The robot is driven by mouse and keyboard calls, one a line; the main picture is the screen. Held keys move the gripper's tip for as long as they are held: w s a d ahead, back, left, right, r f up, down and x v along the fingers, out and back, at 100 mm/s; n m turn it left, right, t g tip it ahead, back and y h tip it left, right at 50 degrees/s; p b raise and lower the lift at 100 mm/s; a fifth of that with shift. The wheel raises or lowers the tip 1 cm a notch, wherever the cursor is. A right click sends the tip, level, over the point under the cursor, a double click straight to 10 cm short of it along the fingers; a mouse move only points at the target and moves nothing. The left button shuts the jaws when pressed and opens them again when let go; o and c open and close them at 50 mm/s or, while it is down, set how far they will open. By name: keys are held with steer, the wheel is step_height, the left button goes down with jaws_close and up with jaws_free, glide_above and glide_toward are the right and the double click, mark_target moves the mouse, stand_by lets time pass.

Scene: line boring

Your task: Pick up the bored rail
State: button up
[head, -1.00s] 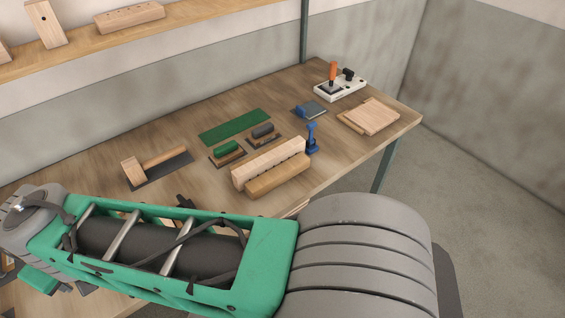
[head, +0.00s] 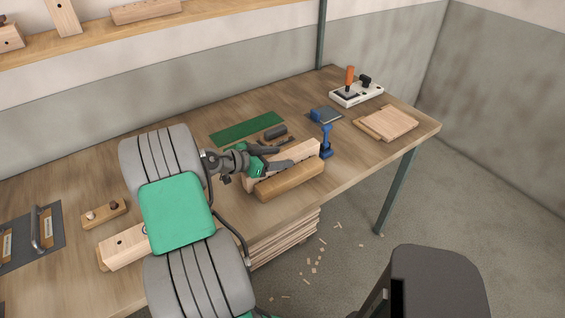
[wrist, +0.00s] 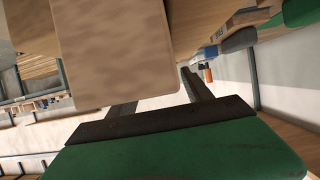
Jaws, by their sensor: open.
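The bored rail, which I take to be the pale wooden piece (head: 304,151), lies on the bench behind a tan block (head: 290,181) in the head view. My gripper (head: 284,157) is open at the left part of the rail, with one finger towards its back and one towards its front. My gripper hides part of the rail, and I cannot tell whether the fingers touch it. In the wrist view a large pale wooden piece (wrist: 115,45) fills the top and covers part of one finger. The other finger shows to its right.
A blue clamp (head: 326,142) stands at the rail's right end. Boards (head: 388,122) and a white control box (head: 356,93) are farther right. A drilled block (head: 125,246) is near left.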

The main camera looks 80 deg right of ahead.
steer(key=shift+x, duration=1)
steer(key=shift+w, duration=0.1)
jaws_close()
